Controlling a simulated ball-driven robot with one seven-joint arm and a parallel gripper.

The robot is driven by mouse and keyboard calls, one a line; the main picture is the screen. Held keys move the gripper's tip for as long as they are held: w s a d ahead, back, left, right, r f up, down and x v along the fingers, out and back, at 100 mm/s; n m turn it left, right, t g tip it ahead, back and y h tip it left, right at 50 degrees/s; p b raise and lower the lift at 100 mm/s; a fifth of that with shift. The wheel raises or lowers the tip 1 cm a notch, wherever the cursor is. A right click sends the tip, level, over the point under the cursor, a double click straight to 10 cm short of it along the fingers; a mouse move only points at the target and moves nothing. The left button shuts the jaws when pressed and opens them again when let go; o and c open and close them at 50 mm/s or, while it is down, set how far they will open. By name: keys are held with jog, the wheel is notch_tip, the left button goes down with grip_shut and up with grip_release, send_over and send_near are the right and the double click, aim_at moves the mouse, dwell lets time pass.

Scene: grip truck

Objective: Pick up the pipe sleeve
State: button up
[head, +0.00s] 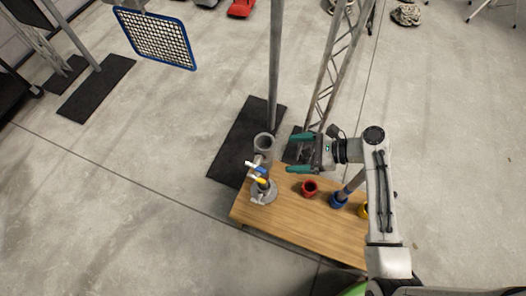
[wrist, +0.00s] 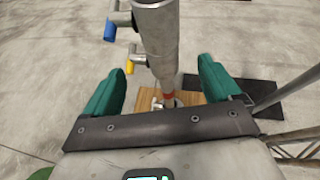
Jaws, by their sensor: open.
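A grey metal tube, which I take to be the pipe sleeve (head: 263,142), stands upright near the table's far left corner, its open top facing up. Side pins with a blue and a yellow end stick out below its top, above a round grey base (head: 262,192). My gripper (head: 290,153) is open and empty, its green fingers pointing left toward the tube with a gap between. In the wrist view the tube (wrist: 156,35) lies ahead, between the lines of the two open fingers (wrist: 160,68). It does not appear touched.
The wooden table (head: 285,222) also carries a red cup (head: 309,187), a blue cup (head: 339,200) with a rod in it, and a yellow cup partly behind my arm. A tall grey post (head: 275,65) and a lattice truss (head: 333,65) rise just behind the table.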

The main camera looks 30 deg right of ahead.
aim_at(264, 153)
jog(key=shift+m, duration=0.4)
jog(key=shift+b+x, duration=0.3)
jog(key=shift+x, duration=5.05)
jog(key=shift+w+r, duration=0.15)
jog(key=shift+r, duration=0.05)
jog(key=shift+d, duration=0.1)
jog(key=c, duration=1.5)
